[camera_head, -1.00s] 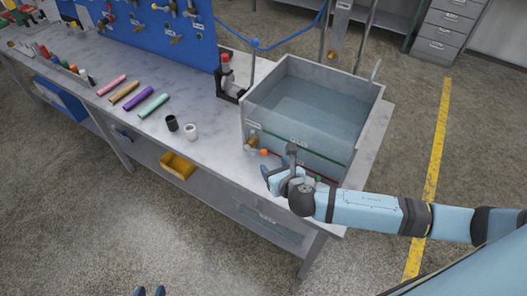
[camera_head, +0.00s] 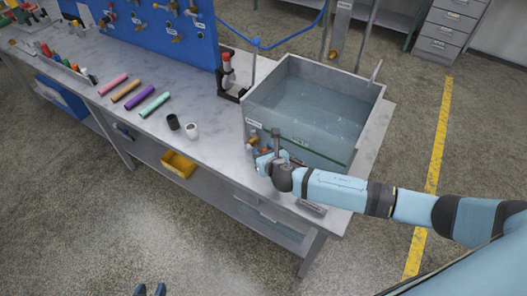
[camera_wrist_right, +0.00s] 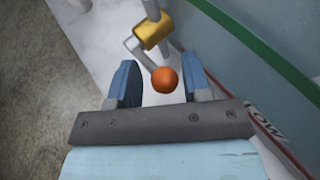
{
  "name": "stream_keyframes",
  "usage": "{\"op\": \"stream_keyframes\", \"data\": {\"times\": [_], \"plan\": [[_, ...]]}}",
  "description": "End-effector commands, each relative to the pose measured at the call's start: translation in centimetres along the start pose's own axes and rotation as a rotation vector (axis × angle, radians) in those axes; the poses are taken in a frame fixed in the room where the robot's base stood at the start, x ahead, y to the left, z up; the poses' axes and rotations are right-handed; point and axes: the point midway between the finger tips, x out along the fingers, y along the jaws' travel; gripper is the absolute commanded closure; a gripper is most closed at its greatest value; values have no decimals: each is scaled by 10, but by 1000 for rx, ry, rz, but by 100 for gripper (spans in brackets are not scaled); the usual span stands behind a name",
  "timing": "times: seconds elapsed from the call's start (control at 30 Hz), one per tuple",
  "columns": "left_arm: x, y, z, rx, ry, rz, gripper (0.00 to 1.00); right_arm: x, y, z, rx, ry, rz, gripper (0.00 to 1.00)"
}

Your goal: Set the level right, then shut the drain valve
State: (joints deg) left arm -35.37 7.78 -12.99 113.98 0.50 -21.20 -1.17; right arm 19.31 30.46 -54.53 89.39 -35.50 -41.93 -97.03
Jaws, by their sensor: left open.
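The grey-walled tank (camera_head: 365,112) stands at the bench's right end with water (camera_head: 315,100) in it; bright specks show on the surface. A green line (camera_head: 318,151) crosses its front. The drain valve (camera_head: 254,137) is brass, low at the tank's front left corner. In the right wrist view its brass body (camera_wrist_right: 153,30) carries a bent grey lever ending in an orange ball (camera_wrist_right: 165,80). My right gripper (camera_wrist_right: 163,85) is open, its fingers either side of the ball with gaps visible. My left gripper (camera_head: 150,290) is open and empty at the bottom edge, far from the tank.
A red-topped device (camera_head: 228,75) stands left of the tank. A black cup (camera_head: 173,122) and a white cup (camera_head: 192,131) stand on the bench beside coloured rolls (camera_head: 138,97). A red line with the word LOW (camera_wrist_right: 268,130) marks the tank's lower front. Pipes rise behind the tank.

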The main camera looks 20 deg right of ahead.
Motion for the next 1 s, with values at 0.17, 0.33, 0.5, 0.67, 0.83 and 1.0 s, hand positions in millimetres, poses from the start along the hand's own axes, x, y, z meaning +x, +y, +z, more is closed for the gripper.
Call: {"op": "stream_keyframes", "data": {"times": [0.17, 0.33, 0.5, 0.67, 0.83, 1.0], "plan": [[0, 0, 0, 0, 0, 1, 57, 0, 0, 0, 0, 0, 0, 98], [2, 1, 4, -1, 0, 1, 57, 1, 0, -3, 4, -6, 1, 100], [17, 2, 25, -3, 0, 4, 57, 4, -1, -14, 42, -63, 16, 100], [33, 6, 50, -5, -5, 13, 57, 6, -2, -21, 90, -138, 37, 100], [45, 6, 68, -3, -5, 15, 57, 6, -2, -23, 130, -198, 53, 100], [49, 4, 74, -1, -5, 12, 57, 5, -3, -21, 148, -226, 61, 100]]}}
